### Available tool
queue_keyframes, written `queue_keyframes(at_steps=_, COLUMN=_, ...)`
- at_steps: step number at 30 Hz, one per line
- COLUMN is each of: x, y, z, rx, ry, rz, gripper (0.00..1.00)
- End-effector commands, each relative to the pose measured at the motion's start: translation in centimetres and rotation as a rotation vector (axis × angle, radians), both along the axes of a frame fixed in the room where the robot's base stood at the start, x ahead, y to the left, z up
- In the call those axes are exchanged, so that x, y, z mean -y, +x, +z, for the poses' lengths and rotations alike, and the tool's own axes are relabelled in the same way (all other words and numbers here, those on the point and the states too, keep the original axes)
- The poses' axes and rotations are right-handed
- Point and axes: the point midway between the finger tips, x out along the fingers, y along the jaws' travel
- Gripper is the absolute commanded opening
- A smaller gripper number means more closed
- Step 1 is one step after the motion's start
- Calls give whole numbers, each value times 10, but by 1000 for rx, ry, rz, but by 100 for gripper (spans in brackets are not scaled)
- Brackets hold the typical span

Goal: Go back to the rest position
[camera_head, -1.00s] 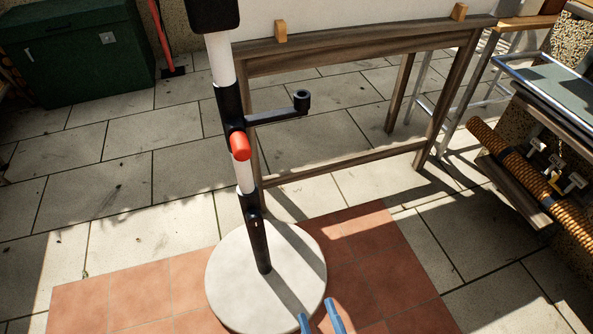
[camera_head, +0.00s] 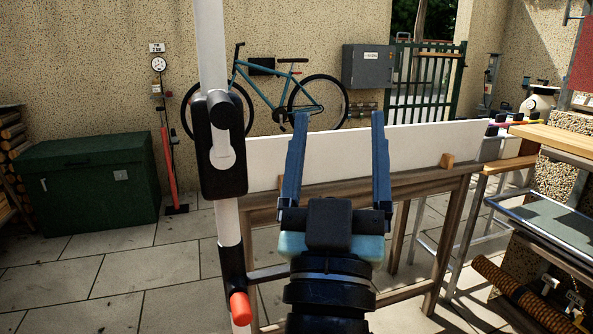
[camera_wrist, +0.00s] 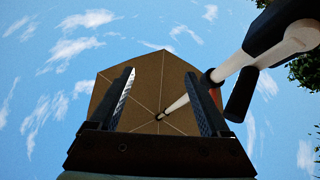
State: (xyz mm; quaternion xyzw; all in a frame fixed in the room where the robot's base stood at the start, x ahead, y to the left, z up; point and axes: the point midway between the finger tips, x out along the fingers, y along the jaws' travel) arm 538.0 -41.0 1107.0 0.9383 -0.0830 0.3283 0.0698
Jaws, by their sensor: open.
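My gripper (camera_head: 339,119) is raised in the middle of the head view. Its two blue fingers point up, wide apart, with nothing between them. A white and black parasol pole (camera_head: 229,230) stands just left of it, apart from it in the picture. The pole has a black housing with a crank (camera_head: 223,145) and a red knob (camera_head: 240,308) lower down. In the wrist view the open fingers (camera_wrist: 160,74) point up at the sky, with the brown parasol canopy (camera_wrist: 150,75) behind them. The pole (camera_wrist: 240,62) runs down to the right there. The pole's base is out of view.
A wooden frame (camera_head: 400,185) with a white board (camera_head: 420,143) stands behind my gripper. A green chest (camera_head: 90,185) is at the left, and a bench (camera_head: 560,225) at the right. A bicycle (camera_head: 270,95) is at the back wall. Paving at the lower left is clear.

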Motion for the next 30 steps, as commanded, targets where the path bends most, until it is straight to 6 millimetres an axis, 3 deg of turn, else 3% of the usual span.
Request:
queue_keyframes(at_steps=1, x=-6, y=-20, z=33, rx=46, ry=22, rz=35, gripper=81)
queue_keyframes(at_steps=3, x=-16, y=-45, z=67, rx=86, ry=46, rz=90, gripper=81)
queue_keyframes(at_steps=8, x=-44, y=-110, z=127, rx=163, ry=59, rz=221, gripper=81)
queue_keyframes(at_steps=10, x=-41, y=-99, z=150, rx=142, ry=62, rz=211, gripper=81)
queue_keyframes(at_steps=17, x=-41, y=-98, z=213, rx=140, ry=61, rz=209, gripper=81)
queue_keyframes(at_steps=30, x=-41, y=-98, z=347, rx=139, ry=62, rz=209, gripper=81)
